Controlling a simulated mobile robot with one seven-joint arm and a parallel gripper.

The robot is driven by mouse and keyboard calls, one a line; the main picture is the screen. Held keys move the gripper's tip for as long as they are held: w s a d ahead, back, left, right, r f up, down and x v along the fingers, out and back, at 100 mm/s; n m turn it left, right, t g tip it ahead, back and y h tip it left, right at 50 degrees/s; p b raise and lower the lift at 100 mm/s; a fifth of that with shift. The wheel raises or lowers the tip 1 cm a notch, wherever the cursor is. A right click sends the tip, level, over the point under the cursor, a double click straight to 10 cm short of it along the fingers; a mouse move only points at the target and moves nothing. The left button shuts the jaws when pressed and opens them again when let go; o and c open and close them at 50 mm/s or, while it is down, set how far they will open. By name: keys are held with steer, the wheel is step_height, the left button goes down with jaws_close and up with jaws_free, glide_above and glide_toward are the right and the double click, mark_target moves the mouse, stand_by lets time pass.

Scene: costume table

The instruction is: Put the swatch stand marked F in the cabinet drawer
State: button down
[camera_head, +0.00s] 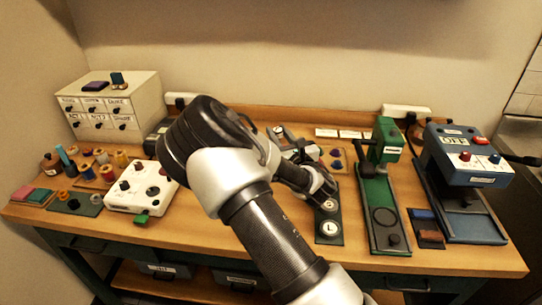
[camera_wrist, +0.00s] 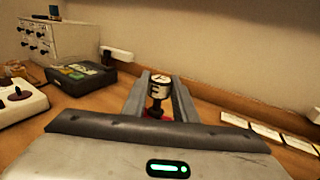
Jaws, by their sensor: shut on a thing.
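My gripper (camera_wrist: 158,95) is shut on a small white swatch stand (camera_wrist: 159,88) with a dark letter, a dark stem and a red base; the letter looks like F or E. The stand is upright between the fingers. In the head view the gripper is mostly hidden behind my arm, near the back middle of the table. The white cabinet (camera_head: 146,92) stands at the back left with several small labelled drawers (camera_head: 98,122), which look shut. It also shows in the wrist view (camera_wrist: 68,40), far left of the gripper.
A dark device (camera_wrist: 82,77) and a white box with knobs (camera_head: 141,188) lie between gripper and cabinet. Other round stands, one marked L (camera_head: 329,229), sit on a dark strip. Green (camera_head: 381,200) and blue (camera_head: 470,160) machines fill the right. Spools (camera_head: 100,157) crowd the left.

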steer(key=shift+f, duration=2.8)
steer(key=shift+f+b, duration=0.15)
steer(key=shift+b, duration=0.15)
steer(key=c, duration=1.4)
jaws_free()
steer(key=shift+c, duration=0.2)
